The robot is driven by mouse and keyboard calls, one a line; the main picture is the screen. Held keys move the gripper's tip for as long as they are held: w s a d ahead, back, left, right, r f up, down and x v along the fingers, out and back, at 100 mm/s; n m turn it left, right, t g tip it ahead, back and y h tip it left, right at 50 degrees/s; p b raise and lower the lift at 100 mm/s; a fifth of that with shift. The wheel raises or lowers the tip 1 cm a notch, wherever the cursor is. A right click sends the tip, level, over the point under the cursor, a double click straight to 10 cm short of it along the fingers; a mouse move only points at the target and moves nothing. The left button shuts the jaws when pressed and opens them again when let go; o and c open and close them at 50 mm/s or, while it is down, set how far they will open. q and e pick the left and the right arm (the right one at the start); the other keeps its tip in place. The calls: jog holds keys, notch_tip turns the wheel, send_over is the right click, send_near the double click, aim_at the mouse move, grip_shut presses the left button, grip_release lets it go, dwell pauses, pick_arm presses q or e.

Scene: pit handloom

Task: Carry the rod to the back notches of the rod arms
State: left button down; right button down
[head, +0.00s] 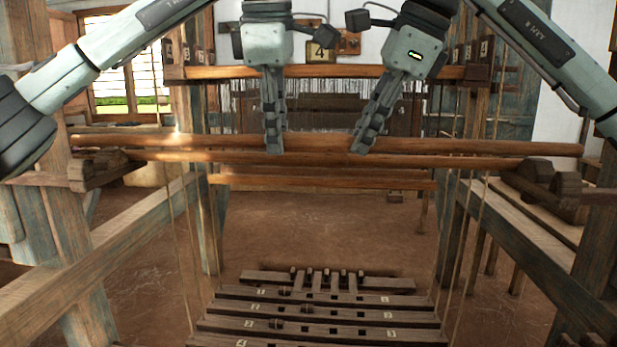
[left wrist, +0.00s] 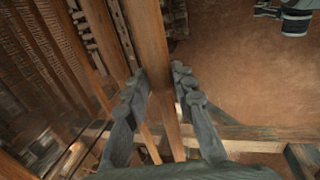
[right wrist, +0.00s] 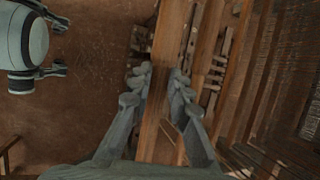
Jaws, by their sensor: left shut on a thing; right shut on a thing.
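A long brown wooden rod (head: 470,147) runs level across the head view. My left gripper (head: 275,148) and my right gripper (head: 361,148) are both shut on it near its middle. The rod passes between the fingers in the left wrist view (left wrist: 153,45) and in the right wrist view (right wrist: 166,60). The left rod arm (head: 98,172) and the right rod arm (head: 548,183) are dark notched blocks near the rod's ends. The rod appears above them, and I cannot tell whether it touches. The notches are hard to make out.
A second rod (head: 420,161) lies just below the held one, between the rod arms. Further beams (head: 330,183) cross lower down. Numbered treadles (head: 320,310) are on the floor. Heddles (head: 330,103) hang behind the rod, and vertical cords hang at both sides.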

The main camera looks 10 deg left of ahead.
pick_arm(q)
jog(key=shift+s, duration=0.1)
pick_arm(e)
jog(key=shift+s, duration=0.1)
